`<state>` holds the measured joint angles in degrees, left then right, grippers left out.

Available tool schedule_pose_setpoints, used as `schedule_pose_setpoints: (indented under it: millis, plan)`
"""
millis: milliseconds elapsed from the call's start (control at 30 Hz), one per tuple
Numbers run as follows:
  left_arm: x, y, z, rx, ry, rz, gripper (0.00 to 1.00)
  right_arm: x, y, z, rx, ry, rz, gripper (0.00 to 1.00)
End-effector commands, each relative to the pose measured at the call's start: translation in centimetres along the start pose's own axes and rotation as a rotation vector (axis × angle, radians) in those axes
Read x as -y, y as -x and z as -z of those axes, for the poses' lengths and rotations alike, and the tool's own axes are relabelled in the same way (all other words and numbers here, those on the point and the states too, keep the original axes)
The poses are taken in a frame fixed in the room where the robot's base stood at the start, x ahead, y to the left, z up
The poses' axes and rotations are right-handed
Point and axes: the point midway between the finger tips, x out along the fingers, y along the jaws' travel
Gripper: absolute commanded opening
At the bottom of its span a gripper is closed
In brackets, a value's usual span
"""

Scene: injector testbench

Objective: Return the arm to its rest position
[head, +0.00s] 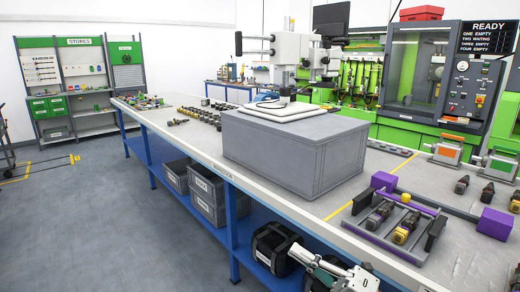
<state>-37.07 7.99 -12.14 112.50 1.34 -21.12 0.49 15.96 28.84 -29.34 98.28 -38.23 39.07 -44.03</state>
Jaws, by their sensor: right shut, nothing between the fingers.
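My right gripper (300,254) is at the bottom of the head view, in front of the workbench's near edge and low beside it. Its fingers are shut and I see nothing between them. My left gripper is not in view.
The long workbench (290,197) carries a large grey crate (265,160). To its right stands a rack (370,228) with dark injector-like parts and purple blocks. The floor at left (90,225) is clear.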

Motion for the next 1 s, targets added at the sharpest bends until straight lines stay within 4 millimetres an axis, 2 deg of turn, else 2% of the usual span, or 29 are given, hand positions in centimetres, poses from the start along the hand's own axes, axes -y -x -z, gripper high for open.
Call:
schedule_pose_setpoints:
  millis: [33,167,267,367,533,600,700,800,900,1000]
  plan:
    - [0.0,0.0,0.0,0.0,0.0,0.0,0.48,1.7,1.1,0.5,0.083,-0.111,0.015,0.0]
    - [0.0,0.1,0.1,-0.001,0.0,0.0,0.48,6.0,4.7,1.1,0.304,-0.385,0.063,0.0]
    - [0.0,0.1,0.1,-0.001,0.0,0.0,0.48,9.7,8.4,2.2,0.48,-0.597,0.104,0.0]
    - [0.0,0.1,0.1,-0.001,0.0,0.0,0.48,13.4,12.8,4.1,0.661,-0.808,0.146,0.0]
    - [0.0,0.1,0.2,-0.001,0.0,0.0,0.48,18.9,21.3,9.6,0.978,-1.143,0.219,0.0]
    - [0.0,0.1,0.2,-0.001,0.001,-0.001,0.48,20.4,24.5,12.1,1.092,-1.254,0.243,0.0]
    - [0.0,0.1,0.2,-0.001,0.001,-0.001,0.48,21.8,28.1,15.3,1.226,-1.375,0.272,0.0]
    - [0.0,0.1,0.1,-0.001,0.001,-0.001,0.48,22.5,30.6,17.7,1.317,-1.452,0.29,0.0]
    - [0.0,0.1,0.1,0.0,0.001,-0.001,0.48,22.8,31.8,19.0,1.366,-1.494,0.299,0.0]
    - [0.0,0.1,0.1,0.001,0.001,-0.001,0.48,22.9,32.2,19.4,1.381,-1.506,0.301,0.0]
